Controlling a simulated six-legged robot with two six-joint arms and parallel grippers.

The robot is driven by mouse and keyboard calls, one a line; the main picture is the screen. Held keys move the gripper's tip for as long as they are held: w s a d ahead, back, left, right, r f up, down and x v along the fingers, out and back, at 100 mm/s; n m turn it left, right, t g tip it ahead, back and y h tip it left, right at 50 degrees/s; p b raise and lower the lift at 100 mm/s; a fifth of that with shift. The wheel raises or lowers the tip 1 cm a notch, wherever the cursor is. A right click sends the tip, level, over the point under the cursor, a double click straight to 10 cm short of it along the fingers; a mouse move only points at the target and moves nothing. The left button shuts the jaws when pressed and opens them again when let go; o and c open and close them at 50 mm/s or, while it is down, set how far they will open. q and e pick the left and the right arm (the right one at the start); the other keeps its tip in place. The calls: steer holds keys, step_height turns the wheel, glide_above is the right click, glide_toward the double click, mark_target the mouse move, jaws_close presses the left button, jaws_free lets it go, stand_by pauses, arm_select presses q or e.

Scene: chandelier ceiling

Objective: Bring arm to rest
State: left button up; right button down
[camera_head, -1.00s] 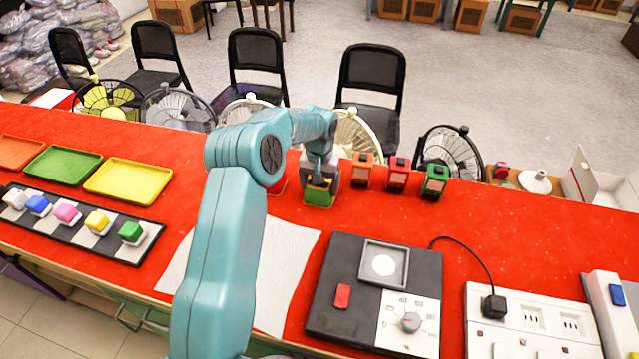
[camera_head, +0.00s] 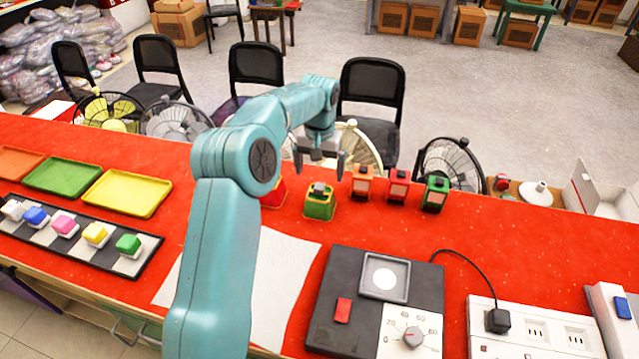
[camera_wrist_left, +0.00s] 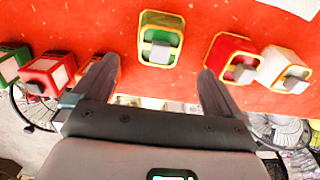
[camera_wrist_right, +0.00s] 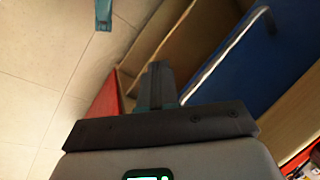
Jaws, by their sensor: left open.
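My left arm reaches over the red table. Its left gripper (camera_head: 319,168) is open and empty, raised just above and behind a small green block with yellow edges (camera_head: 319,205). That block stands on the table. In the left wrist view the two fingers (camera_wrist_left: 155,85) are spread, and the green-yellow block (camera_wrist_left: 160,40) shows beyond them, apart from both. In the right wrist view my right gripper (camera_wrist_right: 160,85) has its fingers together at the centre, with nothing seen between them. The right arm is not visible in the head view.
Lantern-like blocks in orange (camera_head: 362,183), red (camera_head: 397,187) and green (camera_head: 434,194) stand right of the gripper. A red-yellow block (camera_head: 273,194) is partly behind the arm. A dark scale-like device (camera_head: 325,318), power strip (camera_head: 535,330) and yellow tray (camera_head: 127,193) lie on the table.

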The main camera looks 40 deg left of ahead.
arm_select(q)
steer(key=shift+r, duration=0.75)
